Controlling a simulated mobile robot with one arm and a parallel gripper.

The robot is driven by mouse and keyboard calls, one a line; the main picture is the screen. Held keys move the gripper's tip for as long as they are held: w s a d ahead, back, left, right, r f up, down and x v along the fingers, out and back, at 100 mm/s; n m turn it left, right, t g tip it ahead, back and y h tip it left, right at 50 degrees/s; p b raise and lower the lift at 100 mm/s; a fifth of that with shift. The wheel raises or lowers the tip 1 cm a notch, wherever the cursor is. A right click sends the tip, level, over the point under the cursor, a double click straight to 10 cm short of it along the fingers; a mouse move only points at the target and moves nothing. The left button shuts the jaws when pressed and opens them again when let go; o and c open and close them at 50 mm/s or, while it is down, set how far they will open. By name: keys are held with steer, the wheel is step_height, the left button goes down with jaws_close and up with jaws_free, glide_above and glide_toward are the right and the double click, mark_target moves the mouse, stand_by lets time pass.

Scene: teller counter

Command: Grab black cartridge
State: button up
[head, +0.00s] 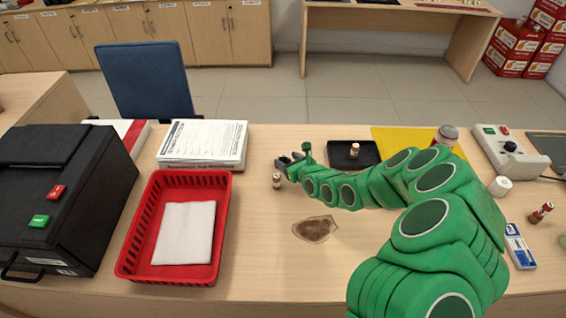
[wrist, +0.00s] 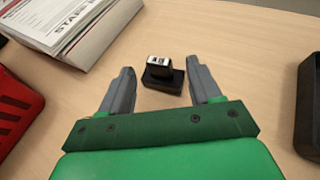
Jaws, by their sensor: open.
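The black cartridge (wrist: 162,72) is a small dark block with a pale marking on its upper part and a wider black lower part resting on the wooden counter. In the wrist view it is just beyond my gripper, roughly between the lines of the two fingertips. My gripper (head: 290,160) is open and empty, low over the counter; its two grey fingers also show in the wrist view. In the head view I cannot make out the cartridge clearly near the dark fingers.
A red basket (head: 126,262) and a paper stack (head: 205,142) lie left of my gripper. A black tray (head: 367,148) is to the right. A brown stain (head: 314,229) marks the counter in front.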

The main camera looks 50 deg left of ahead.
mark_target(284, 157)
steer(key=shift+r+x, duration=0.2)
steer(key=shift+x, duration=2.5)
steer(key=shift+c, duration=0.4)
steer(key=shift+r, duration=0.1)
steer(key=c, duration=0.9)
